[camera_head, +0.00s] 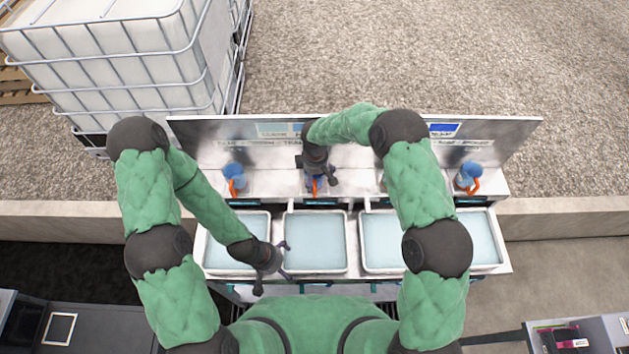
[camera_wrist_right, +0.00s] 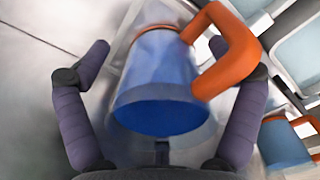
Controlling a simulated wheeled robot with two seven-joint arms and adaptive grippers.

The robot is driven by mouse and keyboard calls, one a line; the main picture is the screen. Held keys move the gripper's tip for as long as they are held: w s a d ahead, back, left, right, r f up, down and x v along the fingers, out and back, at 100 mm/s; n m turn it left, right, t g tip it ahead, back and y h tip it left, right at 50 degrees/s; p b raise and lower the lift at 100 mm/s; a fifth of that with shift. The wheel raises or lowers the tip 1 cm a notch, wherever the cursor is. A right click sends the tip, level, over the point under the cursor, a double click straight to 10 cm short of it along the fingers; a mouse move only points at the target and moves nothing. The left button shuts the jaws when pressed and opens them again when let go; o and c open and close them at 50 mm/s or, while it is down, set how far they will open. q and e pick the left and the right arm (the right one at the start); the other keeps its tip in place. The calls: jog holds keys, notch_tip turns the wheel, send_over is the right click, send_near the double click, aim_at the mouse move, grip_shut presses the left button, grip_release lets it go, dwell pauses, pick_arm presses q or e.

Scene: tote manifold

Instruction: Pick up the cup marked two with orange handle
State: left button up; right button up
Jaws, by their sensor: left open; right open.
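Several blue cups with orange handles stand in a row on the pale shelf; no number on them can be read. My right gripper (camera_head: 317,172) is open above the second cup from the left (camera_head: 315,187). In the right wrist view this blue cup (camera_wrist_right: 160,85) lies between the spread fingers of the gripper (camera_wrist_right: 162,52), its orange handle (camera_wrist_right: 228,52) toward the right finger. Contact cannot be told. The leftmost cup (camera_head: 235,172) and rightmost cup (camera_head: 468,175) stand clear. My left gripper (camera_head: 276,268) is open and empty over the front of the totes.
White totes of pale liquid (camera_head: 316,271) line the front. A metal back panel (camera_head: 215,130) with labels stands behind the cups. A neighbouring cup (camera_wrist_right: 283,143) shows at the lower right of the wrist view. A caged white tank (camera_head: 130,50) stands at the back left.

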jog(key=shift+f, duration=0.35)
jog(key=shift+r, duration=0.1)
jog(key=c, duration=1.2)
